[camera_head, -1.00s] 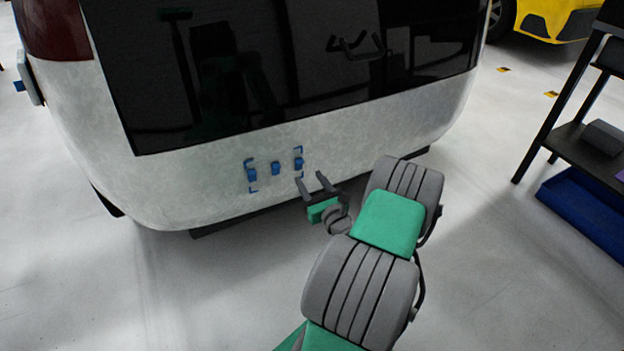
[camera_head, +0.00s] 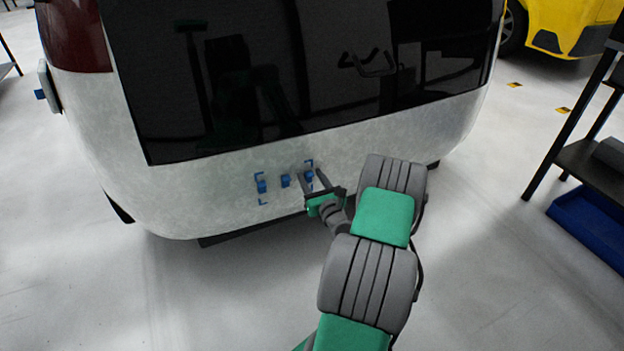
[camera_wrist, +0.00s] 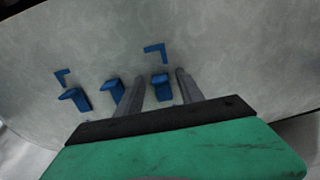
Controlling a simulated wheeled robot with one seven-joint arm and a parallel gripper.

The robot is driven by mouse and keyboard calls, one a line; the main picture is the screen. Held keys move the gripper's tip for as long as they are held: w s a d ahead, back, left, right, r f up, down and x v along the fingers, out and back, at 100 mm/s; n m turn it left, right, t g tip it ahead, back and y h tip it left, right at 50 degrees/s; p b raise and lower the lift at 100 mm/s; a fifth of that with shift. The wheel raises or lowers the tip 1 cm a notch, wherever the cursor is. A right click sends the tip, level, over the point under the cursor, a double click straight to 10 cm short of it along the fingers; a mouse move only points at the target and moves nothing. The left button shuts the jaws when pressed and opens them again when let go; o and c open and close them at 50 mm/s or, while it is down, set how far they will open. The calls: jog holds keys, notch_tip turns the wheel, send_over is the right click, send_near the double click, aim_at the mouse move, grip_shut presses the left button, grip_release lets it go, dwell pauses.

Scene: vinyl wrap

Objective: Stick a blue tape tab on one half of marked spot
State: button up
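Three blue tape tabs stand out from the vehicle's pale rear panel: a left tab (camera_head: 262,187), a middle tab (camera_head: 285,181) and a right tab (camera_head: 310,174). Blue corner marks (camera_wrist: 155,51) are on the panel around them. My gripper (camera_head: 313,172) is open at the right tab. In the wrist view my gripper (camera_wrist: 160,78) has one finger on each side of the right tab (camera_wrist: 161,88), with gaps on both sides. The middle tab (camera_wrist: 112,96) and left tab (camera_wrist: 74,98) are outside the fingers, to the left.
The pale rear panel (camera_head: 400,135) curves away at the sides, below a dark rear window (camera_head: 300,70). A black shelf (camera_head: 580,160) and a blue bin (camera_head: 590,225) stand at the right. A yellow vehicle (camera_head: 570,25) is at the back right. The floor left is clear.

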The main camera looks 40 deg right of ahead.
grip_shut()
jog(key=c, duration=0.5)
grip_release()
jog(key=shift+c, duration=0.2)
grip_shut()
jog(key=shift+s+a, duration=0.2)
jog(key=shift+s, duration=0.45)
jog(key=b+v, duration=0.4)
jog(key=v, duration=0.3)
dwell(0.4)
